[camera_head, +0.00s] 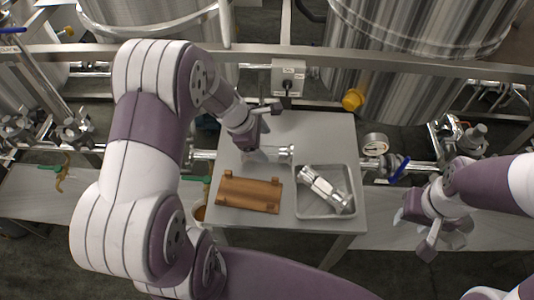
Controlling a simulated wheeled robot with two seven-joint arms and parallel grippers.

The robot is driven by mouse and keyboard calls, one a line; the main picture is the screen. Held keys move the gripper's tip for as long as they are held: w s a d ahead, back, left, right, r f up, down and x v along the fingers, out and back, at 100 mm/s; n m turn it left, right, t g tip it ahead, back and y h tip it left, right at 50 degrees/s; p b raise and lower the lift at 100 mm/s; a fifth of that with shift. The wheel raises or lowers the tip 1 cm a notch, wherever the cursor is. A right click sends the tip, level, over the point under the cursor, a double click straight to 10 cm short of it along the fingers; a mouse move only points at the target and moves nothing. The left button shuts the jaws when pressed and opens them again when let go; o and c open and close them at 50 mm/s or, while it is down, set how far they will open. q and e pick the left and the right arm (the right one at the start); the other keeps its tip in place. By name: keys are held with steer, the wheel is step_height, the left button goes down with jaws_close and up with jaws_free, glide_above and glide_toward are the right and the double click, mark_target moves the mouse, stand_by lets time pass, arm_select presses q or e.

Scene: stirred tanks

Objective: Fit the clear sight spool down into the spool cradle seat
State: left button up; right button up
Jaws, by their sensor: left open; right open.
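A short spool (285,152) with a pale, see-through-looking middle and a metal end ring lies on the grey table, seemingly the clear sight spool. Its left part is hidden by my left gripper (254,146). That gripper is open and reaches down over the spool's left end; I cannot tell whether it touches it. The brown wooden spool cradle (250,194), with small raised blocks at its corners, lies nearer on the table and looks empty. My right gripper (432,226) is open and empty, off the table's right side.
A grey tray (345,170) at the table's right holds a shiny metal spool (324,188). Pipe ends and a gauge (375,144) flank the table. A rail (420,60) and large steel tanks stand behind. The table's back right is clear.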

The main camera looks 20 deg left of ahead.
mark_target(270, 152)
arm_select(q)
steer(key=x, duration=0.5)
steer(key=shift+s+d+f, duration=0.15)
steer(key=shift+d, duration=0.05)
steer(key=shift+w+d+f, duration=0.1)
steer(key=shift+w+f, duration=0.15)
steer(key=shift+f, duration=0.1)
steer(key=shift+s, duration=0.1)
steer(key=shift+f+b, duration=0.25)
steer(key=shift+b, duration=0.05)
steer(key=c, duration=1.4)
jaws_close()
